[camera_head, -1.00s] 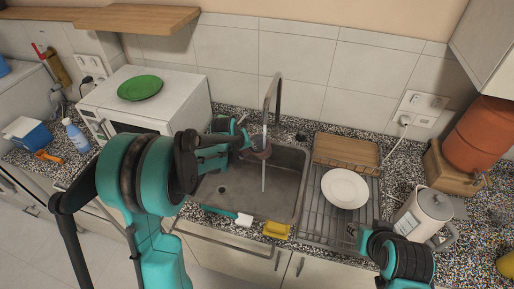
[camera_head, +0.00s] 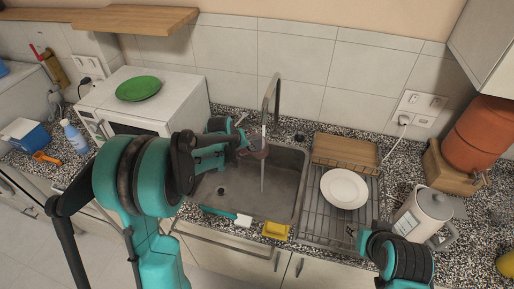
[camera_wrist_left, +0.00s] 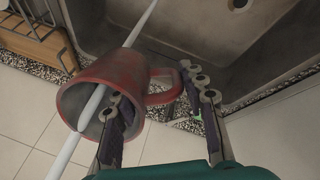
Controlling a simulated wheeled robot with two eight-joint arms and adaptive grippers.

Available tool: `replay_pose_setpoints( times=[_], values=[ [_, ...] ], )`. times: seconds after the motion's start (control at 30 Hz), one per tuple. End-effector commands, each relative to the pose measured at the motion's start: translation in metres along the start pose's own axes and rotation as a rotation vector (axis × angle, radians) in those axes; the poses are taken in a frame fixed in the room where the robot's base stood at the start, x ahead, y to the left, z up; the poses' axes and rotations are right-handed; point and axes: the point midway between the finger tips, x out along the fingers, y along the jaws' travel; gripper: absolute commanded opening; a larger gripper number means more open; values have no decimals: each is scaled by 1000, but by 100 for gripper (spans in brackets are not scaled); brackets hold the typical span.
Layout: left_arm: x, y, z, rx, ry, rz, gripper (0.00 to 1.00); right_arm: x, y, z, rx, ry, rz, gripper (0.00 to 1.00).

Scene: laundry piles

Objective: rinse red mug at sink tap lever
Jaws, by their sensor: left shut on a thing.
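The red mug (camera_head: 258,151) is above the sink basin (camera_head: 225,184), under the tap (camera_head: 277,92). My left gripper (camera_head: 243,146) is shut on it. In the left wrist view the mug (camera_wrist_left: 116,78) is tilted, with its handle between the fingers (camera_wrist_left: 165,105). A thin white stream of water (camera_head: 263,175) falls from the tap beside the mug; it crosses the mug's mouth in the wrist view. I cannot clearly make out the tap lever. My right gripper (camera_head: 362,240) is only partly visible, low by the drying rack; its jaws are unclear.
A white plate (camera_head: 344,188) and a wooden board (camera_head: 345,151) are on the drying rack (camera_head: 318,220). A yellow sponge (camera_head: 275,231) and a brush (camera_head: 226,214) lie at the sink's front edge. A kettle (camera_head: 422,214) stands right, a microwave (camera_head: 140,103) left.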

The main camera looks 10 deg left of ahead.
Motion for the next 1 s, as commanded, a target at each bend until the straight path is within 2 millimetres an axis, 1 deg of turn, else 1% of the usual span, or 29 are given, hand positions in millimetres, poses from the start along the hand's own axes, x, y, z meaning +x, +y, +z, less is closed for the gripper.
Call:
replay_pose_setpoints(
  times=[0.3,0.5,1.0],
  values=[
    [0,8,7,0,1,1,0,2,0,1,0,0,0,33],
    [-1,7,8,0,1,0,0,2,0,1,0,0,0,33],
    [-19,-16,32,-2,0,1,0,3,0,2,0,0,0,33]
  ],
)
